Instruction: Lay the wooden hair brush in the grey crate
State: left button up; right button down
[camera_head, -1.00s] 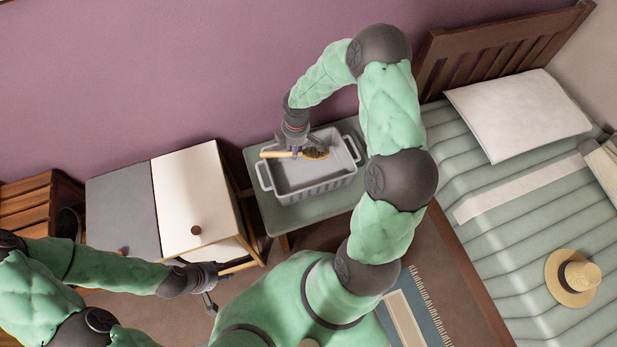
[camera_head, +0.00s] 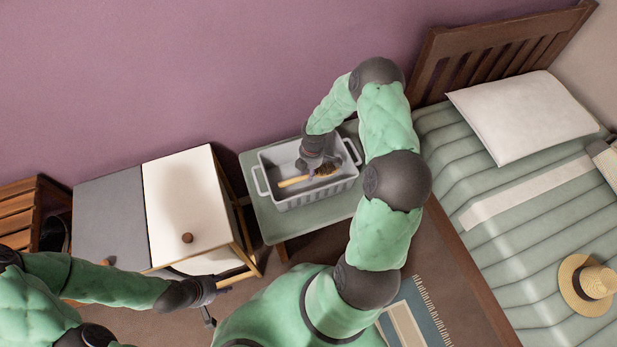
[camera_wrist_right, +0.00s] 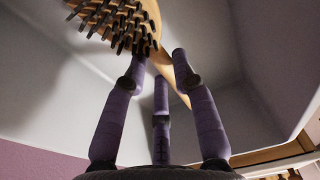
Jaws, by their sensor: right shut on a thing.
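The wooden hair brush (camera_head: 293,181) is in my right gripper (camera_head: 312,173), which is shut on it. In the head view the brush is within the rim of the grey crate (camera_head: 263,183), its handle pointing left and its dark bristles to the right. In the right wrist view the bristled head of the brush (camera_wrist_right: 125,22) is at the top left, and the fingers of my right gripper (camera_wrist_right: 160,70) close on its neck. I cannot tell whether the brush touches the crate floor. My left gripper (camera_head: 215,288) is low at the left, away from the crate; its fingers are unclear.
The crate stands on a green side table (camera_head: 275,226). A white and grey cabinet (camera_head: 185,200) is to its left. A bed (camera_head: 500,220) with a white pillow (camera_head: 520,115) and a straw hat (camera_head: 590,285) is to the right. The purple wall is behind.

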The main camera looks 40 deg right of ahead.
jog(key=shift+f+b, duration=0.7)
jog(key=shift+f, duration=1.2)
jog(key=shift+f, duration=0.25)
jog(key=c, duration=1)
grip_release()
jog(key=shift+r, duration=0.15)
jog(key=r+p, duration=0.2)
jog(key=r, duration=0.2)
jog(key=r+p, duration=0.1)
jog(key=r, duration=0.3)
jog(key=d+r+p, duration=0.1)
jog(key=r+p, duration=0.1)
jog(key=r, duration=0.2)
jog(key=shift+r+p, duration=0.1)
jog(key=shift+p, duration=0.2)
